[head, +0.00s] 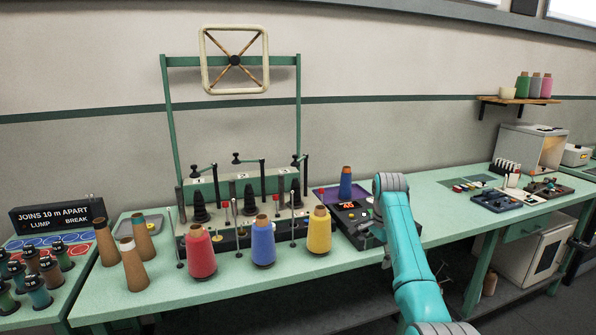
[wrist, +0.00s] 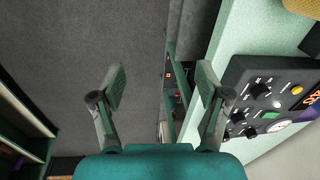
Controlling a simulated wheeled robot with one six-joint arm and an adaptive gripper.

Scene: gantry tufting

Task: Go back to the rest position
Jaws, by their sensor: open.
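My gripper (wrist: 162,82) is open and empty in the wrist view, its two fingers spread apart over the grey floor and the bench's front edge. A blue cone (head: 346,184) stands upright on a purple tray at the back of that box. Red (head: 201,252), blue (head: 263,242) and yellow (head: 319,231) yarn cones stand upright along the front of the bench, left of my gripper and apart from it.
The green bench (head: 190,289) runs along the wall, with a spindle frame (head: 248,197) behind the cones. Brown bare cones (head: 133,266) stand at left beside a lit sign (head: 58,216). Small trays (head: 510,200) lie to the right. Open floor (wrist: 90,50) lies before the bench.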

